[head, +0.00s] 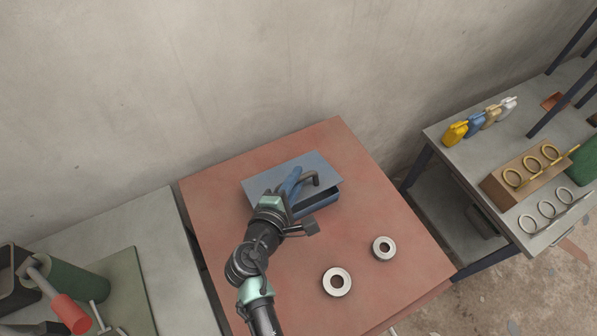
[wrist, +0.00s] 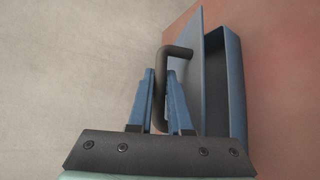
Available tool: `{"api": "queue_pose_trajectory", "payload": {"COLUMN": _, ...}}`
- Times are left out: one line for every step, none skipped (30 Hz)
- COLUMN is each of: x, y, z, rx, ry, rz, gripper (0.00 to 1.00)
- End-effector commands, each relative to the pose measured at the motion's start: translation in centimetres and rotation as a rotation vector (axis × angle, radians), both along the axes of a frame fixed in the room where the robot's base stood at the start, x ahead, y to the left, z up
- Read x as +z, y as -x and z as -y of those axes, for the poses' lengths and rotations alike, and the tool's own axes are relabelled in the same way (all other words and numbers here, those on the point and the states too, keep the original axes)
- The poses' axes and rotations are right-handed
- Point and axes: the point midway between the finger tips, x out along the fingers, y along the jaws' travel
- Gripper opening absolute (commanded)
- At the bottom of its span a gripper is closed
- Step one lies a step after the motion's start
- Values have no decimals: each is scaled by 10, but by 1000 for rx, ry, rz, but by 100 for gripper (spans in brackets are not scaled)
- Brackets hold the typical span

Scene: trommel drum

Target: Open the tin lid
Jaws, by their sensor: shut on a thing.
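The blue-grey tin (head: 322,205) stands on the red-brown table top. Its flat lid (head: 263,181) is tilted up, with a dark gap along the right front side in the head view. The lid (wrist: 200,70) also stands apart from the tin's wall (wrist: 236,95) in the wrist view. A dark bent handle (head: 313,179) rises from the lid. My gripper (head: 295,173) is over the lid, its blue fingers shut on the handle (wrist: 178,52). In the wrist view the handle passes between the fingertips. The inside of the tin is mostly hidden.
Two metal rings lie on the red-brown table (head: 225,190), one nearer (head: 337,291) and one to the right (head: 391,257). A wall (head: 180,80) stands behind. A grey bench at right holds small jugs (head: 456,133) and a ring rack (head: 511,197). Another bench (head: 150,230) adjoins at left.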

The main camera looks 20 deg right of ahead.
Motion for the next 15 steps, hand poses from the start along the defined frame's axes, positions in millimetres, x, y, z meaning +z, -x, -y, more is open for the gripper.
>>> {"api": "queue_pose_trajectory", "payload": {"x": 17, "y": -5, "z": -1, "rx": 1, "ry": 5, "rz": -28, "gripper": 0}}
{"api": "queue_pose_trajectory", "payload": {"x": 18, "y": -6, "z": -1, "rx": 1, "ry": 10, "rz": -49, "gripper": 0}}
{"api": "queue_pose_trajectory", "payload": {"x": 21, "y": -9, "z": -2, "rx": 1, "ry": 15, "rz": -76, "gripper": 0}}
{"api": "queue_pose_trajectory", "payload": {"x": 22, "y": -10, "z": -3, "rx": 2, "ry": 18, "rz": -97, "gripper": 0}}
{"api": "queue_pose_trajectory", "payload": {"x": 24, "y": -12, "z": -3, "rx": 2, "ry": 24, "rz": -118, "gripper": 0}}
{"api": "queue_pose_trajectory", "payload": {"x": 26, "y": -15, "z": -3, "rx": 2, "ry": 29, "rz": -147, "gripper": 0}}
{"api": "queue_pose_trajectory", "payload": {"x": 28, "y": -17, "z": -4, "rx": 3, "ry": 33, "rz": -168, "gripper": 0}}
{"api": "queue_pose_trajectory", "payload": {"x": 30, "y": -19, "z": -4, "rx": 2, "ry": 39, "rz": -192, "gripper": 0}}
{"api": "queue_pose_trajectory", "payload": {"x": 33, "y": -23, "z": -5, "rx": 3, "ry": 44, "rz": -223, "gripper": 0}}
{"api": "queue_pose_trajectory", "payload": {"x": 34, "y": -25, "z": -6, "rx": 3, "ry": 49, "rz": -248, "gripper": 0}}
{"api": "queue_pose_trajectory", "payload": {"x": 36, "y": -28, "z": -6, "rx": 2, "ry": 55, "rz": -272, "gripper": 0}}
{"api": "queue_pose_trajectory", "payload": {"x": 38, "y": -32, "z": -7, "rx": 2, "ry": 60, "rz": -309, "gripper": 0}}
{"api": "queue_pose_trajectory", "payload": {"x": 40, "y": -35, "z": -7, "rx": 2, "ry": 67, "rz": -338, "gripper": 0}}
{"api": "queue_pose_trajectory", "payload": {"x": 41, "y": -38, "z": -8, "rx": 2, "ry": 72, "rz": -366, "gripper": 0}}
{"api": "queue_pose_trajectory", "payload": {"x": 42, "y": -42, "z": -8, "rx": 2, "ry": 80, "rz": -403, "gripper": 0}}
